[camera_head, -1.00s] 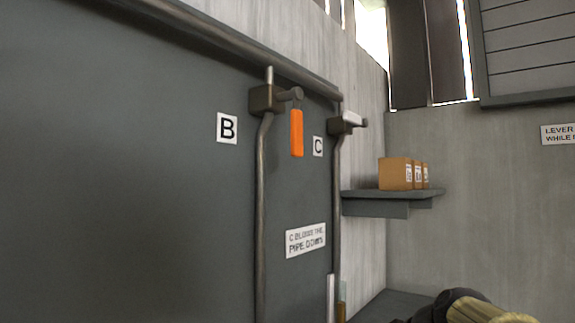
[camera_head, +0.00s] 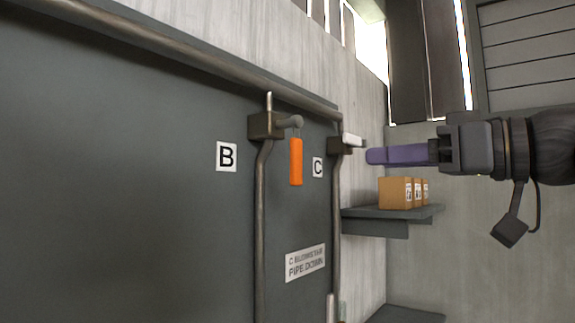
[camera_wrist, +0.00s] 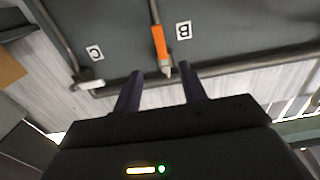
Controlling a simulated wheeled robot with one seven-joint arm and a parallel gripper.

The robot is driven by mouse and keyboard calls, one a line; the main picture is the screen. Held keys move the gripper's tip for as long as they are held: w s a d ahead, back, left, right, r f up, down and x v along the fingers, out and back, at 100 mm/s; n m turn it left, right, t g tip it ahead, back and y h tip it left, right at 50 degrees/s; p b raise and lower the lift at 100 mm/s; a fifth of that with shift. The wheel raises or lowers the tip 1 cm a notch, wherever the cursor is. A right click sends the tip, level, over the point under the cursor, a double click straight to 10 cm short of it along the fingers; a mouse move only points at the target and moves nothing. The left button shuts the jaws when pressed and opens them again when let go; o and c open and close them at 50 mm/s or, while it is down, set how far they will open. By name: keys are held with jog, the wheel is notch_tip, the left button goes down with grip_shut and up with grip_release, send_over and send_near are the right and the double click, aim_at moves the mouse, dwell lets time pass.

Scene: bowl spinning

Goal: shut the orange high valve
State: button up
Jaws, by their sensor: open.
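The orange valve lever (camera_head: 296,162) hangs straight down from its brown valve body (camera_head: 264,125) on a pipe, to the right of the B label. My gripper (camera_head: 372,156), with purple fingers, points left and is right of the lever, apart from it. In the wrist view the two dark purple fingers of my gripper (camera_wrist: 162,90) are spread with nothing between them. There the orange lever (camera_wrist: 159,45) shows beyond the fingertips, between the B and C labels.
A second valve with a white lever (camera_head: 353,140) sits by the C label. A shelf (camera_head: 365,213) with cardboard boxes (camera_head: 396,193) stands below my gripper. A sign (camera_head: 305,263) is on the grey panel. A thick pipe (camera_head: 200,60) runs above the valves.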

aim_at(299, 164)
jog(key=p+x, duration=0.5)
jog(key=x, duration=1.2)
jog(key=shift+w+a+p, duration=0.15)
jog(key=shift+w+p, duration=0.05)
jog(key=shift+p, duration=0.2)
grip_shut()
